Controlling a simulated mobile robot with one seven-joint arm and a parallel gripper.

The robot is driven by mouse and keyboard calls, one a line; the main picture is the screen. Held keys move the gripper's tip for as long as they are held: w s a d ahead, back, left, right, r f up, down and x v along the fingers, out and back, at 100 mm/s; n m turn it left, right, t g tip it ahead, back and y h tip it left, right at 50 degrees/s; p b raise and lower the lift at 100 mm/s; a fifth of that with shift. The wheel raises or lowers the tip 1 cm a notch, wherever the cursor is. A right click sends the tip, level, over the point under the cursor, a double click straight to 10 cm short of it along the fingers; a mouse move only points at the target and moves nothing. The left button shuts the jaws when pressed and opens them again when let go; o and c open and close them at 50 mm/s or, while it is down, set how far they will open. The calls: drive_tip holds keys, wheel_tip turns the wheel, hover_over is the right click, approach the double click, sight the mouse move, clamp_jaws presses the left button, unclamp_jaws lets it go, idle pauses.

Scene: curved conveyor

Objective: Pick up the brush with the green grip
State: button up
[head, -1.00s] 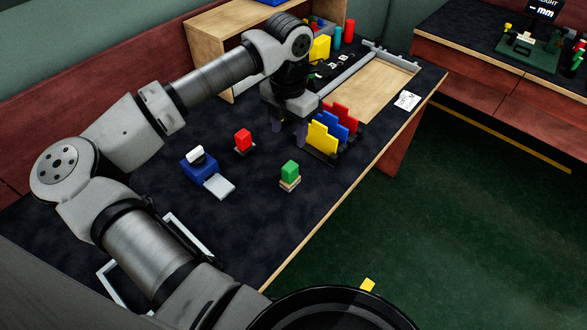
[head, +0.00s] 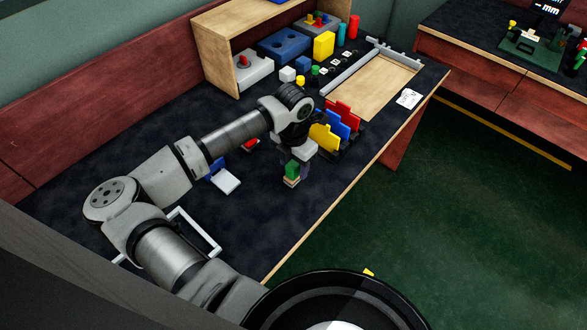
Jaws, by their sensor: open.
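The brush with the green grip (head: 291,169) stands upright on the dark table, its pale wooden base (head: 291,182) downward. My gripper (head: 297,168) is open and points down right at the green grip. One finger shows along the right side of the grip, and the other is hard to make out. I cannot tell whether the fingers touch it. The upper end of the brush is partly covered by my gripper.
Yellow, blue and red upright plates (head: 325,138) stand close behind my gripper to the right. A red piece (head: 250,143) is mostly hidden by my arm. A blue object with a white plate (head: 227,181) lies to the left. The table's front edge is to the right.

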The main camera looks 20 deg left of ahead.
drive_tip(key=c, duration=1.1)
wheel_tip(320, 180, up, 20)
drive_tip(key=b, duration=0.4)
drive_tip(key=shift+b, duration=0.3)
drive_tip(key=o, duration=0.5)
drive_tip(key=shift+c, duration=0.2)
drive_tip(key=c, duration=0.3)
